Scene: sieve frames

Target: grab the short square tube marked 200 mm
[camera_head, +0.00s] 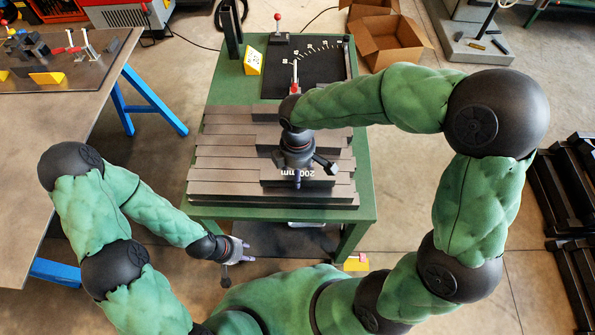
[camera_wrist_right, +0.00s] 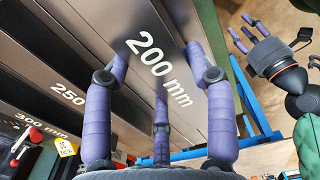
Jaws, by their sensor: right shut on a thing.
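The short square tube marked 200 mm (camera_head: 319,174) lies at the near end of a stack of grey tubes on the green table (camera_head: 367,185). Its white marking is sharp in the right wrist view (camera_wrist_right: 150,52). My right gripper (camera_head: 301,168) comes down over this tube from above. Its purple fingers are shut on it, on both sides of the marking, and they hide part of the tube. My left gripper (camera_head: 240,250) is empty, low beside the table's near left corner. In the right wrist view it (camera_wrist_right: 248,36) shows with its fingers spread.
Tubes marked 250 mm (camera_wrist_right: 72,94) and 300 mm (camera_wrist_right: 40,124) lie alongside. A black board with a white scale (camera_head: 325,62) and a yellow block (camera_head: 253,62) sit at the table's back. A workbench (camera_head: 60,130) stands left, cardboard boxes (camera_head: 392,38) behind, dark bars (camera_head: 560,190) right.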

